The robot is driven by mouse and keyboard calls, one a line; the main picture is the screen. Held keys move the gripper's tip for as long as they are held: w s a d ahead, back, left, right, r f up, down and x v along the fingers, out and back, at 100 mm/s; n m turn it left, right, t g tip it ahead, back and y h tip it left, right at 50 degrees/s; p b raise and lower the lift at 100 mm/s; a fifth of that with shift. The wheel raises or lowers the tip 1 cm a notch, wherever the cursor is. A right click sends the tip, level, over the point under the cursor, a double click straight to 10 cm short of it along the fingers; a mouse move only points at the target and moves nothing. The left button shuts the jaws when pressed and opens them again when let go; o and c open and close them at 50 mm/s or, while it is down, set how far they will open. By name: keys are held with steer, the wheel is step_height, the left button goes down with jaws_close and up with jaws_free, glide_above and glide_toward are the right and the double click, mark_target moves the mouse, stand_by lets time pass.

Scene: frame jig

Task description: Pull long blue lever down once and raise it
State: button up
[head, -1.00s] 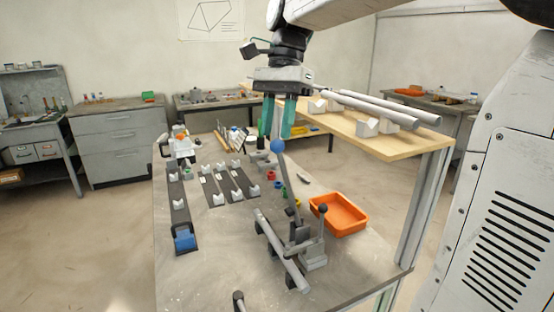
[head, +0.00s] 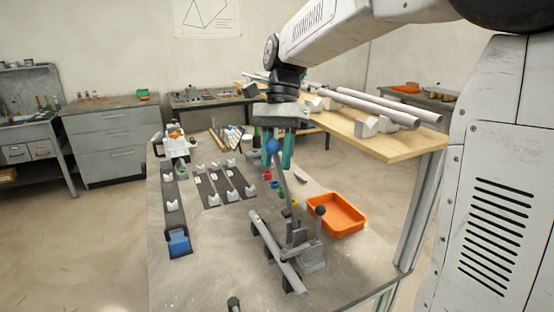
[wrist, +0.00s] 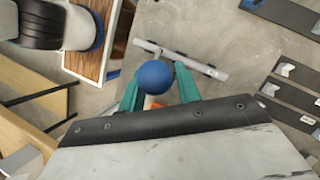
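The long lever (head: 283,178) stands nearly upright, leaning slightly left, with a blue ball knob (head: 273,146) on top. It rises from a grey clamp fixture (head: 308,253) on the bench. My gripper (head: 279,162) points down, with its teal fingers at the height of the knob. In the wrist view the blue knob (wrist: 154,77) shows between the two parted fingers of my gripper (wrist: 160,68), nearer the left one. A gap shows at the right finger. Contact at the left finger cannot be told. The knob hides part of one finger in the head view.
A short lever with a black knob (head: 320,211) stands right of the long one. A grey tube (head: 277,250) lies across the fixture. An orange tray (head: 337,216) sits to the right. A wooden shelf (head: 372,140) with tubes stands behind at right.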

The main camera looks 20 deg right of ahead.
steer(key=shift+s+a+f, duration=0.15)
steer(key=shift+s+f, duration=0.05)
steer(key=shift+f, duration=0.3)
steer(key=shift+w, duration=0.1)
jaws_close()
steer(key=shift+a, duration=0.1)
